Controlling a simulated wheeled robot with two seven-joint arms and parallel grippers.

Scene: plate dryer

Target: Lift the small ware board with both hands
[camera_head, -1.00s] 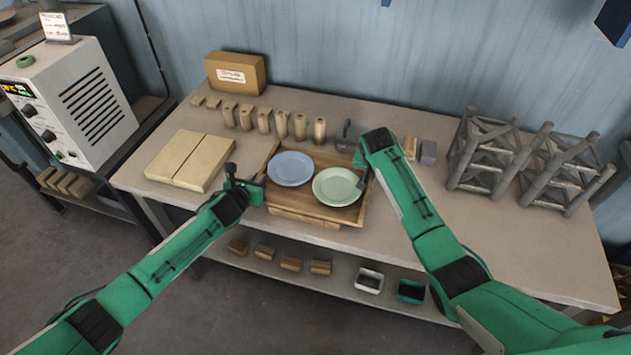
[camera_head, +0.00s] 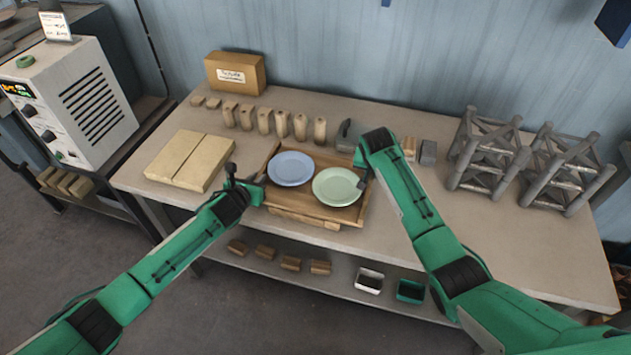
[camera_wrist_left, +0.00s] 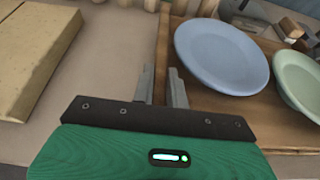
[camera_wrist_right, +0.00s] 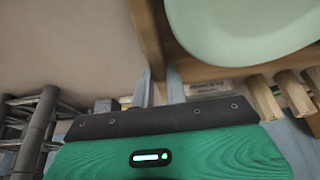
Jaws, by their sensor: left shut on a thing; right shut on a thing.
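The small ware board is a brown wooden tray (camera_head: 300,209) with a raised rim, at the front of the table in the head view. It carries a blue plate (camera_head: 291,168) on the left and a pale green plate (camera_head: 337,187) on the right. My left gripper (camera_head: 259,183) is shut on the board's left rim; its fingers (camera_wrist_left: 160,88) straddle that rim in the left wrist view. My right gripper (camera_head: 364,179) is shut on the right rim; its fingers (camera_wrist_right: 160,87) show at the rim (camera_wrist_right: 151,38) in the right wrist view. Whether the board is clear of the table is hard to tell.
Several wooden blocks (camera_head: 264,121) stand in a row behind the board. A cardboard box (camera_head: 236,73) is at the back. Pale slabs (camera_head: 190,160) lie to the left. Grey lattice racks (camera_head: 484,152) stand at the right. The lower shelf (camera_head: 330,284) holds small blocks and bins.

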